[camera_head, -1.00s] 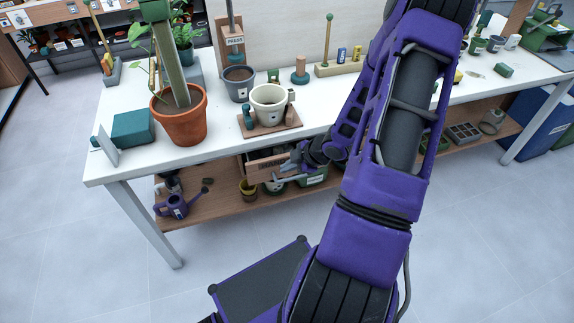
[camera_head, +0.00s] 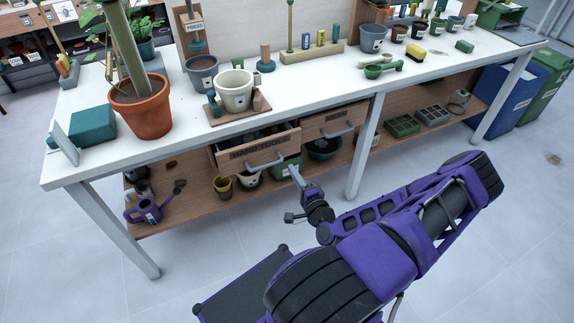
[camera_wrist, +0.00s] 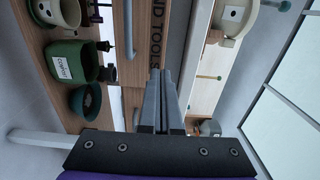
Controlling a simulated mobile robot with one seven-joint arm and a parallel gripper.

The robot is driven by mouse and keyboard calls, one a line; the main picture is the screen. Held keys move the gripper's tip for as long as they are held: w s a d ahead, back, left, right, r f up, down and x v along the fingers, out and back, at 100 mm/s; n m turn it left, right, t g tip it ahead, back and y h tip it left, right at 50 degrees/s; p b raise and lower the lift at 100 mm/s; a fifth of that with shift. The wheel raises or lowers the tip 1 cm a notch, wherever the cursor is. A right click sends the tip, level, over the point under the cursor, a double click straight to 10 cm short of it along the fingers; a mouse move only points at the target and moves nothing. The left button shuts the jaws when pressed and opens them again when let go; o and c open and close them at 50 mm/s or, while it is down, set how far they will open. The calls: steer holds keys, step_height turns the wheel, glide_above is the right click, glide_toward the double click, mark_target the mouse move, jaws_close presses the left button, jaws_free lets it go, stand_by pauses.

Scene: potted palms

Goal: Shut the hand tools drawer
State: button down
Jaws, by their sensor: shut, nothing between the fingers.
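The hand tools drawer (camera_head: 258,152) is a wooden drawer under the white bench, labelled HAND TOOLS, with a grey bar handle (camera_head: 266,163). It stands partly pulled out, with its inside showing from above. In the wrist view, its front (camera_wrist: 160,40) stands beyond the fingers, with the handle (camera_wrist: 128,30) left of the lettering. My gripper (camera_head: 292,170) is shut and empty, just in front of the drawer's right end in the head view. In the wrist view, the fingertips (camera_wrist: 162,72) point at the drawer front; I cannot tell if they touch it.
A second drawer (camera_head: 333,121) sits to the right, pushed farther in. The bench top (camera_head: 300,85) above holds a potted palm (camera_head: 140,105) and a cream pot (camera_head: 236,90). A lower shelf (camera_head: 200,205) carries pots and a purple watering can (camera_head: 143,210). A bench leg (camera_head: 365,150) stands to the right.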

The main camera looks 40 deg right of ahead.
mark_target(273, 141)
steer(key=x, duration=1.2)
steer(key=shift+w, duration=0.4)
steer(key=shift+b, duration=0.3)
